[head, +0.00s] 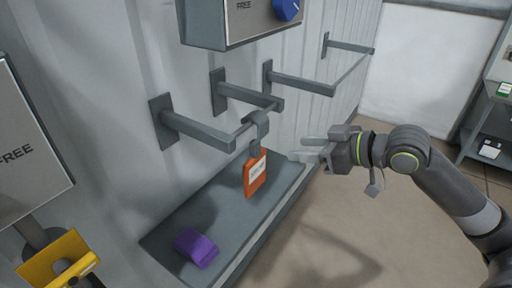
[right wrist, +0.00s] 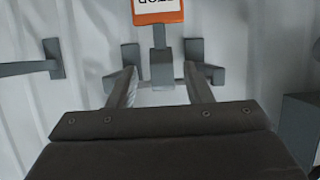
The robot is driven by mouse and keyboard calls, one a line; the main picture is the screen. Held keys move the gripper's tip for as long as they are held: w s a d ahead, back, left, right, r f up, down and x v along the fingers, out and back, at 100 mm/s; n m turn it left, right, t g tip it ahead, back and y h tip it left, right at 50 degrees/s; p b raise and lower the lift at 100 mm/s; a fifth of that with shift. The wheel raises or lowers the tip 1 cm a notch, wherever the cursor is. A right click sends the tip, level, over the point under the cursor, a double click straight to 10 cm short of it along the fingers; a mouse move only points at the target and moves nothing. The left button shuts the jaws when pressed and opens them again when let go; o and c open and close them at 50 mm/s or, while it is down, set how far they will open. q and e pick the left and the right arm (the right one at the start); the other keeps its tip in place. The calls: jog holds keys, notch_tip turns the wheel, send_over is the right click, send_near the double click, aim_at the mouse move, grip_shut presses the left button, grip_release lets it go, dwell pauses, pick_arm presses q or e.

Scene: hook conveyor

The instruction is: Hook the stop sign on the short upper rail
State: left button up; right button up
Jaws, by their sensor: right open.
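The orange stop sign (head: 256,174) has a white label and hangs below a grey hook (head: 258,124). The hook sits over the short rail (head: 273,108) that joins the ends of the two nearer wall brackets. The sign hangs upright above the grey tray, and no gripper touches it. My right gripper (head: 312,149) is open and empty, to the right of the sign with its fingers pointing at it. In the right wrist view the sign (right wrist: 158,12) shows upside down at the top, its stem lined up between the fingertips (right wrist: 160,84). My left gripper is out of view.
A purple piece (head: 196,247) lies on the grey tray (head: 222,205) below. A longer rail (head: 352,70) joins two farther brackets. A box with a blue knob (head: 287,9) hangs above. A yellow part (head: 55,262) is at lower left. Shelving stands at right; floor between is open.

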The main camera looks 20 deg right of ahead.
aim_at(259, 148)
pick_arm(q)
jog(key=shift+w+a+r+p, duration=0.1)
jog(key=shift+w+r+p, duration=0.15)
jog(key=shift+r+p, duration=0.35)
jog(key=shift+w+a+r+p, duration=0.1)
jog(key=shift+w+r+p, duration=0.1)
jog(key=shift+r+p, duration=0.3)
pick_arm(e)
jog(key=shift+x, duration=7.15)
grip_shut()
